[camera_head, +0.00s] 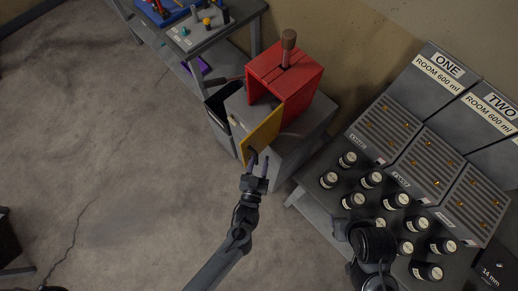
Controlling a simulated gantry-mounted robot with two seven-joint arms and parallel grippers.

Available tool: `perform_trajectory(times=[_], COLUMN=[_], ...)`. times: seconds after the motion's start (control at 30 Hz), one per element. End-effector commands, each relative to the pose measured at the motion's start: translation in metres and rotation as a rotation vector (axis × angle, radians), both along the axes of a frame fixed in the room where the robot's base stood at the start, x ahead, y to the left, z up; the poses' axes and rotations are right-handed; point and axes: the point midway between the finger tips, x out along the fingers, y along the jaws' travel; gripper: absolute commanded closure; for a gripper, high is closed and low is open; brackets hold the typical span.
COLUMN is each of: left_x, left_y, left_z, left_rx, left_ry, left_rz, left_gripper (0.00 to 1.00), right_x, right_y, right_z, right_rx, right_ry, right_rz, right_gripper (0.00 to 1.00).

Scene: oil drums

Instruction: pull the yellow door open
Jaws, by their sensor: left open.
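The yellow door (262,135) is a flat panel at the front of a red box (286,80) with a brown-handled lever on top. The box sits on a grey cabinet. The door looks to stand at an angle from the box, with a dark gap behind it. My left gripper (258,160) is open at the door's lower near edge, its fingers pointing up at a small dark part there. I cannot tell whether it touches the door.
A grey bench (312,207) with several dark labelled jars and sloped panels stands at the right. A grey table (213,33) with tools is at the top. A black open bin (217,108) stands left of the cabinet.

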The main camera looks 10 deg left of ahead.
Motion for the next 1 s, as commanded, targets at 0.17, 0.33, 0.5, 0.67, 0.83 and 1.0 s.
perform_trajectory(times=[0.17, 0.33, 0.5, 0.67, 0.83, 1.0], left_x=[-0.001, -0.013, -0.039, -0.068, -0.091, -0.105], left_y=[0.000, 0.001, 0.001, 0.002, 0.003, 0.003], left_z=[0.000, -0.001, -0.002, -0.002, -0.001, 0.000], left_rx=[0.000, 0.000, -0.001, 0.001, 0.000, 0.000], left_ry=[-0.001, 0.000, 0.001, 0.002, 0.002, -0.001], left_rz=[0.000, 0.000, 0.000, 0.000, 0.000, 0.000], left_gripper=[0.60, 0.60, 0.60, 0.60, 0.60, 0.60], right_x=[0.000, 0.000, 0.000, 0.000, 0.000, 0.000], right_y=[-0.001, -0.001, -0.002, -0.002, -0.002, -0.001], right_z=[0.000, -0.002, -0.006, -0.009, -0.013, -0.014], right_rx=[-0.003, -0.005, -0.006, -0.006, -0.005, -0.003], right_ry=[0.001, 0.000, 0.000, 0.000, 0.000, -0.001], right_rz=[0.001, 0.003, 0.003, 0.002, 0.003, 0.001], right_gripper=[0.57, 0.57, 0.57, 0.57, 0.57, 0.57])
